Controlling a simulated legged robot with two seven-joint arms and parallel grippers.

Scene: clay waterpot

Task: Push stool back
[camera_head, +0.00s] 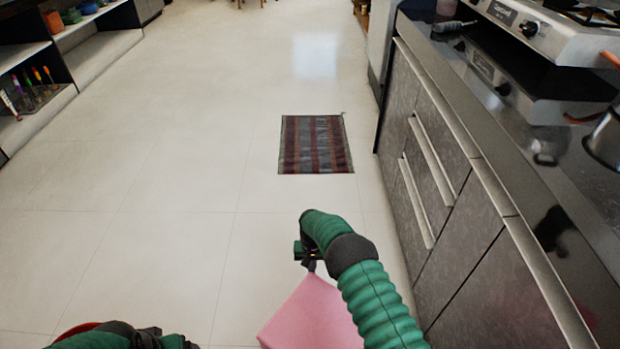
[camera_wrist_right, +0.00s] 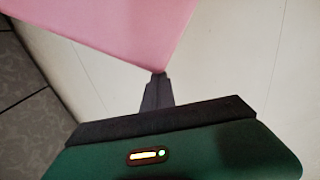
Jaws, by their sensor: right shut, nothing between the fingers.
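The pink stool (camera_head: 314,318) is at the bottom of the head view, and only part of its flat pink surface shows. My right arm covers its right side. My right gripper (camera_head: 311,264) is at the far corner of the stool, shut and empty. In the right wrist view the closed fingertips (camera_wrist_right: 159,78) meet the corner of the pink surface (camera_wrist_right: 125,25); whether they press on it I cannot tell. Part of my left arm shows at the bottom left of the head view, but its gripper does not show.
Dark cabinets (camera_head: 425,165) with a counter and a stove (camera_head: 560,25) line the right side. A striped mat (camera_head: 315,145) lies ahead on the pale floor. Open shelves (camera_head: 40,90) stand at the left. A red curved edge (camera_head: 80,329) shows beside my left arm. The middle floor is clear.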

